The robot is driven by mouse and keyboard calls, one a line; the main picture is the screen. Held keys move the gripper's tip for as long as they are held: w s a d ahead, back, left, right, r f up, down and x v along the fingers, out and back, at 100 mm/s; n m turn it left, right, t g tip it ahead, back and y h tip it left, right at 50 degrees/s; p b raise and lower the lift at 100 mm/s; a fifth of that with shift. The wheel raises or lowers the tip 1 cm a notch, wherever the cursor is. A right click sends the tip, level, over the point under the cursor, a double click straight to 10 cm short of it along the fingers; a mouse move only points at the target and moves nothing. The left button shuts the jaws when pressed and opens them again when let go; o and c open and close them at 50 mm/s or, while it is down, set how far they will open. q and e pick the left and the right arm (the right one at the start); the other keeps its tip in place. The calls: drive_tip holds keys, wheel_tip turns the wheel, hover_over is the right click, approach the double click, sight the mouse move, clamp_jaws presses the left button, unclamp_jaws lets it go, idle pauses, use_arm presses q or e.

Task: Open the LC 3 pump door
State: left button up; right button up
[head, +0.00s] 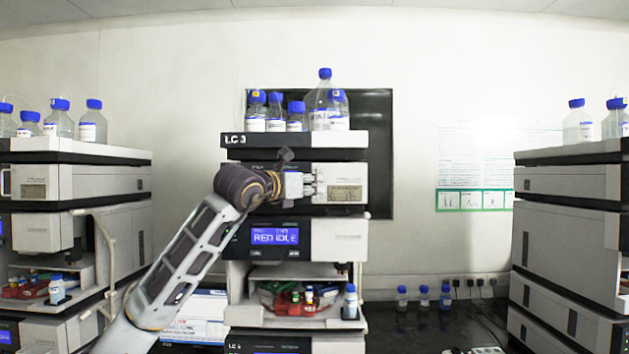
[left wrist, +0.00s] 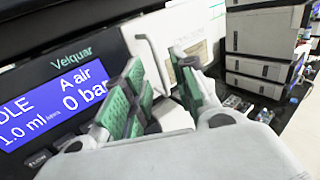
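The LC 3 stack stands in the middle of the head view, its name on the top tray (head: 260,141). Below the tray is a module with a pale door panel (head: 350,172) bearing a small printed label. My left gripper (head: 302,187) is in front of the panel's left part. Its green-padded fingers (left wrist: 160,92) are spread, with the handle's lower end between or just beyond the tips. Contact cannot be told. My right gripper is not in view.
A unit with a blue display (head: 275,236) sits just below; bottles (head: 325,103) stand on the top tray. An open shelf with vials (head: 297,298) is lower down. Other stacks stand at left (head: 75,184) and right (head: 566,182). Clear space separates the right stack.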

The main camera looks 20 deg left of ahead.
use_arm(q)
drive_tip(key=shift+x, duration=0.95)
clamp_jaws()
